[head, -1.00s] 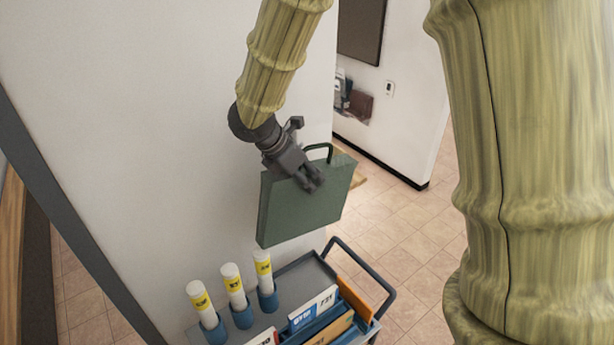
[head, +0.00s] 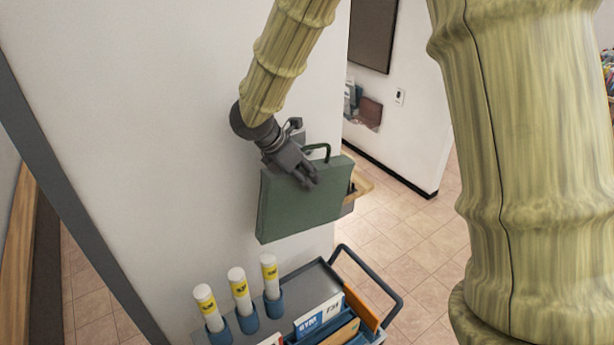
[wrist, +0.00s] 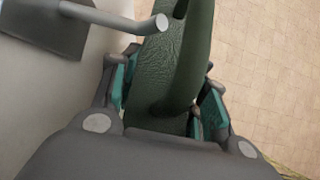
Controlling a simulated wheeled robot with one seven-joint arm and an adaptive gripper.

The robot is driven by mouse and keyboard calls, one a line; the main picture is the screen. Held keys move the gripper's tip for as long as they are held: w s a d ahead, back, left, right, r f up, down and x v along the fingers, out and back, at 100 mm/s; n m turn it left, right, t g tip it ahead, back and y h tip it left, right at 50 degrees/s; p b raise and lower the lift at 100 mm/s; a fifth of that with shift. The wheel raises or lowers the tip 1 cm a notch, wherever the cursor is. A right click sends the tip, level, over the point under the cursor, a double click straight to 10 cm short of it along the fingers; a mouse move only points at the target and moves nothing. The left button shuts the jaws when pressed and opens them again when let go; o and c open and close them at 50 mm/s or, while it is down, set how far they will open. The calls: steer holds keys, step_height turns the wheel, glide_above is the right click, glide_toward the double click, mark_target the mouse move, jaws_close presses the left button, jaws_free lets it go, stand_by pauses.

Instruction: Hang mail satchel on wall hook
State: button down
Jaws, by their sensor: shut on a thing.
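The dark green mail satchel (head: 300,205) hangs in the air beside the white wall, its loop handle (head: 318,149) on top. My gripper (head: 308,180) is shut on the satchel at its top edge, near the handle. In the wrist view the satchel (wrist: 160,70) lies between the teal finger pads of my gripper (wrist: 165,97), and the handle rises toward the camera. A grey wall hook (wrist: 112,18) shows there at the upper left: a plate on the wall with a round peg. The peg's end appears close beside the handle, and the handle looks not to be on it.
A grey cart (head: 262,309) below the satchel holds several mail folders and white tubes (head: 239,290) with yellow labels. A wooden piece (head: 361,186) shows behind the satchel's right edge. A bin of papers (head: 366,110) hangs on the far wall. Tiled floor (head: 410,235) is open at right.

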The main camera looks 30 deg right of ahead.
steer(key=shift+w+a+f, duration=0.15)
steer(key=shift+w+f, duration=0.4)
steer(key=shift+w, duration=0.35)
steer(key=shift+w+a+f, duration=0.1)
steer(key=shift+w+f, duration=0.4)
steer(key=shift+w, duration=0.4)
steer(key=shift+f, duration=0.1)
